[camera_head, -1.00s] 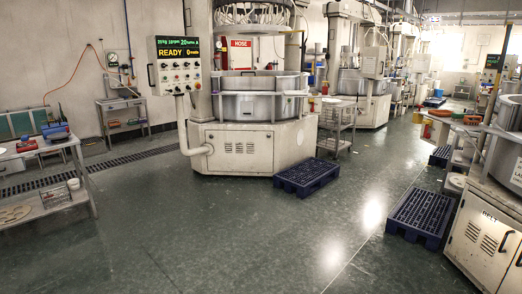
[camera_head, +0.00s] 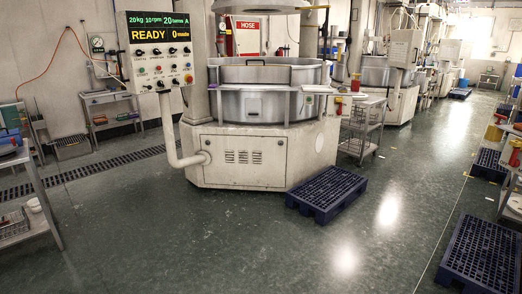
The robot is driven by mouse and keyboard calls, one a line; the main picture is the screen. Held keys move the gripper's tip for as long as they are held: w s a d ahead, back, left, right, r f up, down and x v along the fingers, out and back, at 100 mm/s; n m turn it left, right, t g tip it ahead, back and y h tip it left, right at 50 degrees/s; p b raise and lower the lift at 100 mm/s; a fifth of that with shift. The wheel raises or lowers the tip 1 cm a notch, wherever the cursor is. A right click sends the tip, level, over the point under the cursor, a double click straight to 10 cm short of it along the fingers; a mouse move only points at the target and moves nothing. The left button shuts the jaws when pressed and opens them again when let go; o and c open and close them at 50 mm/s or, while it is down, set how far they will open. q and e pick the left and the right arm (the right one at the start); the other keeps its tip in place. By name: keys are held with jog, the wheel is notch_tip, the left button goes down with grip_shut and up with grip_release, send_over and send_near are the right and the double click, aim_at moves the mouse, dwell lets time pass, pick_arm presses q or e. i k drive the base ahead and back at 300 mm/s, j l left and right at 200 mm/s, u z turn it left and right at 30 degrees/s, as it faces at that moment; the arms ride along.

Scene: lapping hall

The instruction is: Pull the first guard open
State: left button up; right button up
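The nearest lapping machine (camera_head: 245,155) stands in the centre of the head view, on a cream cabinet base. A silver curved guard (camera_head: 238,74) wraps around its round top and looks closed. A dark bar, perhaps its handle, shows near the right part of the guard front. A light ledge runs around the machine below the guard. A second machine with a similar silver guard (camera_head: 374,76) stands farther back on the right. Neither of my grippers is in view.
A control panel (camera_head: 158,50) reading READY stands on a post left of the machine. A blue pallet (camera_head: 327,192) lies at its front right, another (camera_head: 482,255) at lower right. A wire-shelf cart (camera_head: 362,130) stands beside the machine. Floor in front is clear.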

aim_at(247, 74)
jog(key=i, duration=4.95)
